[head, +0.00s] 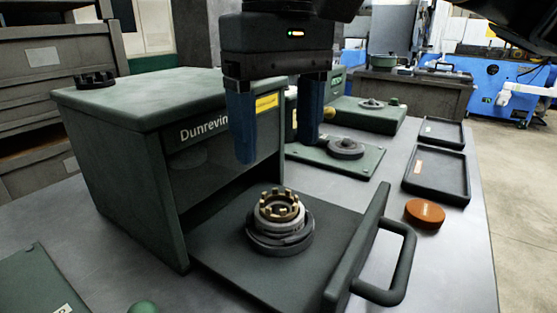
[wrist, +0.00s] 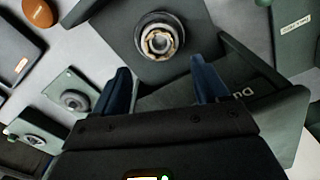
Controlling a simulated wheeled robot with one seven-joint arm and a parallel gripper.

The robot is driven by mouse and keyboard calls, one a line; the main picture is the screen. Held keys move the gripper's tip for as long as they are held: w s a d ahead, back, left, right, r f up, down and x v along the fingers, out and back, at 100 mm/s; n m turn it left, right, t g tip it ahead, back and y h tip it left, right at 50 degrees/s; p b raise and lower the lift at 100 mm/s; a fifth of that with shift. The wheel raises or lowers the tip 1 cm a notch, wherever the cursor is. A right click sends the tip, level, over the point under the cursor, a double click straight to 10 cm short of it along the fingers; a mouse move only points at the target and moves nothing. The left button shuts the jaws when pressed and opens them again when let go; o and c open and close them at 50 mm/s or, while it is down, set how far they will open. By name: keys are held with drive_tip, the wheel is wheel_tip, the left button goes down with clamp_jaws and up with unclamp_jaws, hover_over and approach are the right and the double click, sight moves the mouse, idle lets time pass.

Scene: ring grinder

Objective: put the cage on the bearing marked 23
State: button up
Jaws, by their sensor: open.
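A brass crown-shaped cage (head: 279,203) sits on top of a pale metal ring (head: 283,222). The ring rests on a dark round base (head: 280,243) on the pulled-out drawer (head: 215,235) of the green machine. In the wrist view the cage (wrist: 160,39) is seen from above, at the top middle. A dark crown-shaped ring (head: 95,80) lies on the machine's top. My gripper (head: 276,150) is open and empty above the brass cage, clear of it. In the wrist view the cage lies beyond my gripper's fingertips (wrist: 160,68). No mark 23 is readable.
The green machine housing (head: 140,120) stands left of my gripper. The drawer's upright front and handle (head: 390,285) stand at right. An orange puck (head: 425,213) and two shallow trays (head: 437,175) lie further right. A green plate with a dark disc (head: 346,148) lies behind.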

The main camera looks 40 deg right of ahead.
wheel_tip(320, 180, up, 5)
idle(1.6)
